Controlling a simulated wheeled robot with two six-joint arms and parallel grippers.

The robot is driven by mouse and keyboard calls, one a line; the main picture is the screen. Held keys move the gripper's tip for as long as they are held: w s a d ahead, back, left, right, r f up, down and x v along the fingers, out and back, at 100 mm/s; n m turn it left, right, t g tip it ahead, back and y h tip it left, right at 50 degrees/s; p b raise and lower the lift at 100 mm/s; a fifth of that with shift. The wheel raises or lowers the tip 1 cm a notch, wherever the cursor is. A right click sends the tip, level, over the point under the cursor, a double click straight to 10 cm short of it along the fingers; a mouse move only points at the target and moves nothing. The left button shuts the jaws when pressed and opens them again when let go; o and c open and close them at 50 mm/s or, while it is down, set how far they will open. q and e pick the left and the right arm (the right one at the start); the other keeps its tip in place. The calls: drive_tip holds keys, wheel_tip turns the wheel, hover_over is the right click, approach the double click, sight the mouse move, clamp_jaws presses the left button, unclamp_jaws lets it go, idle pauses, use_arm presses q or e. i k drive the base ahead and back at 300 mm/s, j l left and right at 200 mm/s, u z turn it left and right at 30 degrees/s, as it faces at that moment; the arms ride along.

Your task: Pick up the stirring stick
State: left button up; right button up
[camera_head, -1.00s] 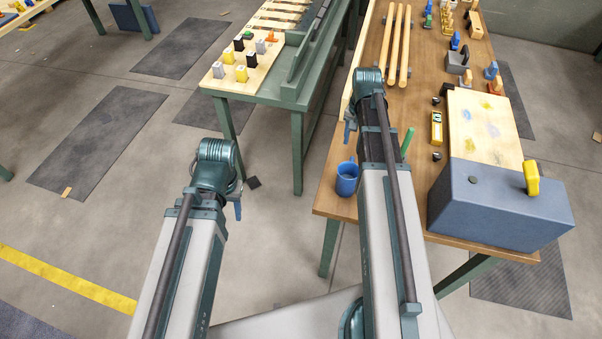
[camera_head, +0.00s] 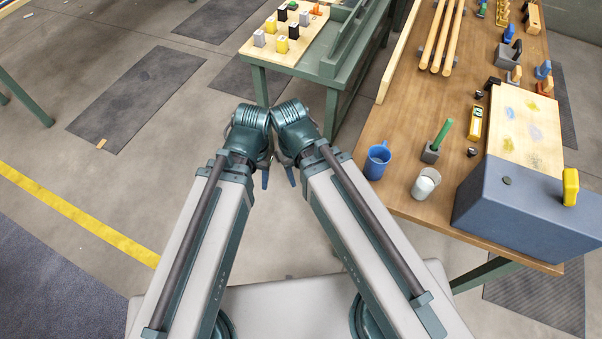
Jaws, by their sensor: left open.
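A blue-grey box (camera_head: 510,215) with a pale board (camera_head: 525,130) and a yellow handle (camera_head: 570,187) fills the table's front right. Wooden rods (camera_head: 450,40) lie farther back. A green-framed table (camera_head: 300,70) stands behind my grippers.

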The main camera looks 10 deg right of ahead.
sight(449, 122)
drive_tip(key=z, duration=1.55)
